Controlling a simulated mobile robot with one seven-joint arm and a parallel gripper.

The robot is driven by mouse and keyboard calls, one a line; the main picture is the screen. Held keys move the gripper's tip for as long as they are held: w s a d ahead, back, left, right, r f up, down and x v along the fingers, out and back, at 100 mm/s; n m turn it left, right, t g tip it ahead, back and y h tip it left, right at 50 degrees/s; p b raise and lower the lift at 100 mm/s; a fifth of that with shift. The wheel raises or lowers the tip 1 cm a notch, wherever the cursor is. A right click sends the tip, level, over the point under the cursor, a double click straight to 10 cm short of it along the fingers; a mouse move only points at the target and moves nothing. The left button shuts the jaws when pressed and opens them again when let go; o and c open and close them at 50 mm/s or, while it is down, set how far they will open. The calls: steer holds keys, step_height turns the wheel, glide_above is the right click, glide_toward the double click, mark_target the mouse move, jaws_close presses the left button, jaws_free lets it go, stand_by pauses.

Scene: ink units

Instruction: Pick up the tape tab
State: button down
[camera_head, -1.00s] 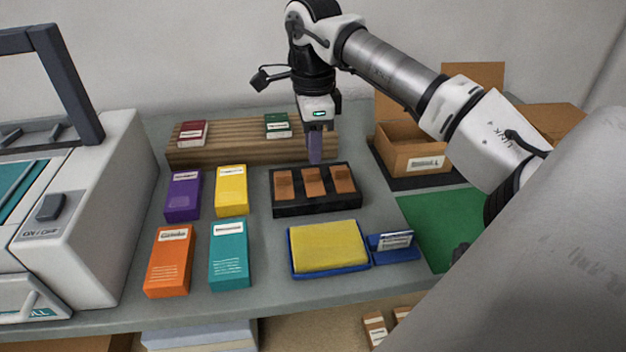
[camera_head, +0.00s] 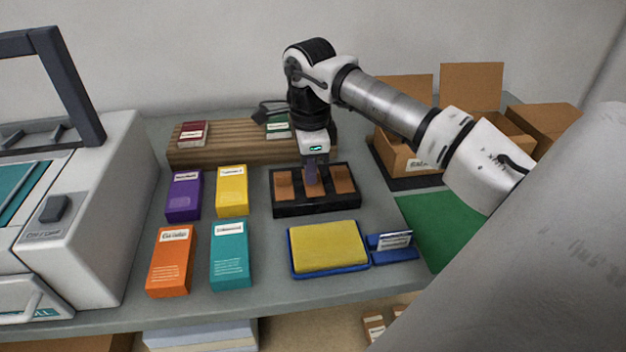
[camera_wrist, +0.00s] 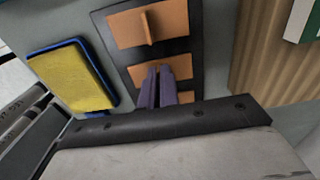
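Several orange-brown tape tabs with small upright fins lie in a black holder (camera_head: 322,209); three show. My gripper (camera_head: 311,183) has its purple fingers down at the middle tab, which they partly hide in the head view. In the wrist view, the fingertips (camera_wrist: 159,72) are close together at the fin of the middle tape tab (camera_wrist: 140,74), one on each side. I cannot tell whether they press on it. Another tab (camera_wrist: 168,22) lies apart from the fingers, and the left tab (camera_head: 284,183) shows in the head view.
A yellow sponge pad in a blue tray (camera_head: 330,270) and a blue card stand (camera_head: 393,254) lie in front. Purple, yellow, orange and teal boxes (camera_head: 229,254) stand to the left. A ribbed wooden rack (camera_head: 230,151) is behind; open cartons (camera_head: 400,158) and a green mat (camera_head: 440,225) are right.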

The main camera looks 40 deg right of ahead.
steer(key=shift+r, duration=0.1)
stand_by(0.3)
step_height(320, 180, up, 10)
stand_by(0.4)
steer(key=shift+s, duration=0.1)
stand_by(0.3)
